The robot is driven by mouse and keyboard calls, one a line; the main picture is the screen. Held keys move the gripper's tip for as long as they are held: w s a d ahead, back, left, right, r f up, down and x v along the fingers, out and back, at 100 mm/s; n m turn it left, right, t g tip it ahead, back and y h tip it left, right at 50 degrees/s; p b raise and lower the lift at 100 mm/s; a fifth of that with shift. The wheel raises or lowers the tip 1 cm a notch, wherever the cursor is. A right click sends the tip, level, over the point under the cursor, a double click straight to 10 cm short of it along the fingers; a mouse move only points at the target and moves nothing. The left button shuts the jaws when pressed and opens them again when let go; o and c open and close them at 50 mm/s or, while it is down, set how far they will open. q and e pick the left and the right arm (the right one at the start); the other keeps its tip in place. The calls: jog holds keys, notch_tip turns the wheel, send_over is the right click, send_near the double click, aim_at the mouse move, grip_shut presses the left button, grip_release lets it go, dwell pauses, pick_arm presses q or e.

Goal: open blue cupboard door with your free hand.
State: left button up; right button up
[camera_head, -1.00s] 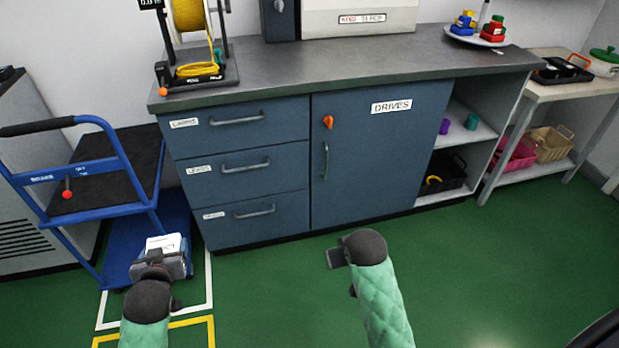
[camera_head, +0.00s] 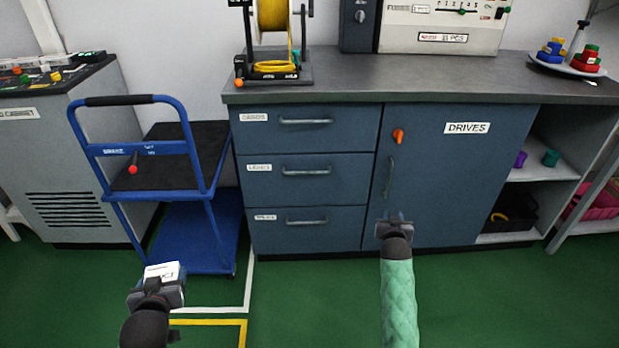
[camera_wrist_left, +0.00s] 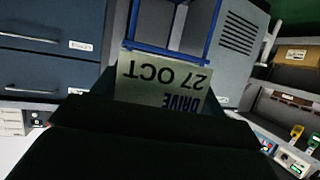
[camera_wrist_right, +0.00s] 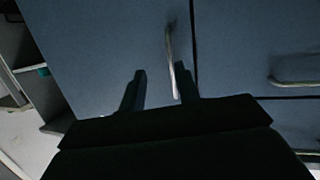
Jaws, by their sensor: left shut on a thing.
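The blue cupboard door (camera_head: 455,180) labelled DRIVES is closed. It has an orange latch (camera_head: 398,136) near its upper left and a vertical metal handle (camera_head: 389,177) below that. My right gripper (camera_head: 394,217) is in front of the door, just below the handle in the head view. In the right wrist view its two fingers are apart, with the handle (camera_wrist_right: 172,60) ahead, its lower end close to the right finger; contact is unclear. My left gripper (camera_head: 157,284) is shut on a drive with a white label (camera_wrist_left: 165,82) reading "DRIVE 27 OCT".
Three drawers (camera_head: 306,172) with bar handles are left of the door. Open shelves with a black basket (camera_head: 512,212) are on its right. A blue trolley (camera_head: 190,225) stands left of the cupboard. The green floor in front is clear.

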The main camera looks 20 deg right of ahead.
jog(key=w+d+r+t+b, duration=0.1)
jog(key=w+d+r, duration=0.3)
jog(key=w, duration=0.7)
jog(key=shift+w+d+t+h, duration=0.15)
jog(key=shift+w+t+h, duration=0.2)
jog(key=shift+t, duration=0.45)
grip_shut()
